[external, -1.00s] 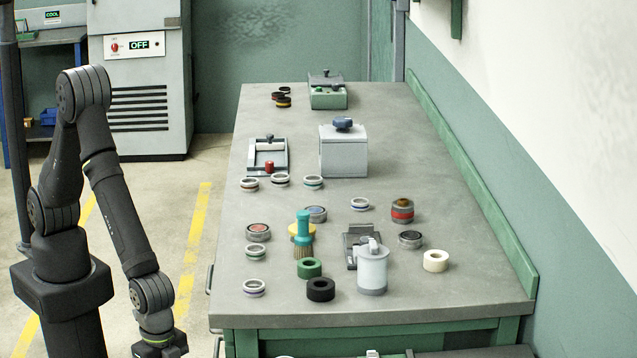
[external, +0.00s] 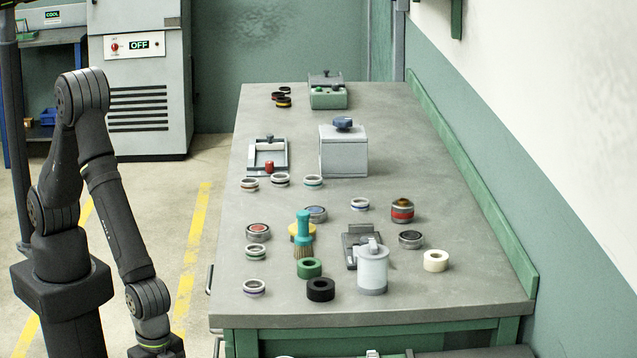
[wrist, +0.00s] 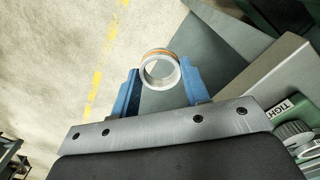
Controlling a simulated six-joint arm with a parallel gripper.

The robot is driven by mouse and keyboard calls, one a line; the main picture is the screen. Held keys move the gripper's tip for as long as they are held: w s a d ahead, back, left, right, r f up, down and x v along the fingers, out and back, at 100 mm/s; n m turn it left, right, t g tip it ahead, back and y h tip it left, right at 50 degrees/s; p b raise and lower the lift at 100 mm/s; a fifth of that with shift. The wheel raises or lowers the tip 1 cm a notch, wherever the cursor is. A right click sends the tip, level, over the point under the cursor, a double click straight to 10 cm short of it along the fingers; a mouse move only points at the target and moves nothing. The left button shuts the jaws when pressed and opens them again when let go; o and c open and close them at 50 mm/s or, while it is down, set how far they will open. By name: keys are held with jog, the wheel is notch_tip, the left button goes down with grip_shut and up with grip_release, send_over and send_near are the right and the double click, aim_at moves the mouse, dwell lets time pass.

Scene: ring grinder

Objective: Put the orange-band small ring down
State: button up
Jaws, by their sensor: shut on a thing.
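The small ring with an orange band (wrist: 160,53) is in the wrist view. It is a pale metal ring with an open middle. My gripper (wrist: 160,78) has its two blue fingers on either side of the ring and is shut on it. The ring is held near the fingertips, over a grey-green surface and the pale floor; I cannot tell its height. In the external view my gripper is cut off by the bottom edge, and the held ring is not visible there.
In the wrist view a grey box edge (wrist: 270,70) and a labelled part (wrist: 280,108) are at right.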

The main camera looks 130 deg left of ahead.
jog(key=s+a+r+n, duration=0.1)
jog(key=a+r+n, duration=0.2)
jog(key=a+r, duration=0.3)
jog(key=s+a+r+n, duration=0.2)
jog(key=a+r+n, duration=0.1)
jog(key=a+r, duration=0.3)
jog(key=s+a+r+n, duration=0.1)
jog(key=a+r+n, duration=0.2)
jog(key=a, duration=0.6)
jog(key=shift+s+r+n, duration=0.15)
jog(key=shift+s+r, duration=0.05)
jog(key=shift+r, duration=0.5)
jog(key=shift+s+r+n, duration=0.15)
jog(key=shift+s+r, duration=0.05)
jog(key=shift+r, duration=0.5)
jog(key=s+a+r+n, duration=0.3)
jog(key=s+a+r, duration=0.1)
jog(key=shift+a+r, duration=0.25)
jog(key=shift+r, duration=0.05)
send_over(257, 273)
notch_tip(257, 273, down, 7)
jog(key=shift+w+d, duration=0.1)
jog(key=shift+f, duration=1.8)
jog(key=shift+f, duration=0.1)
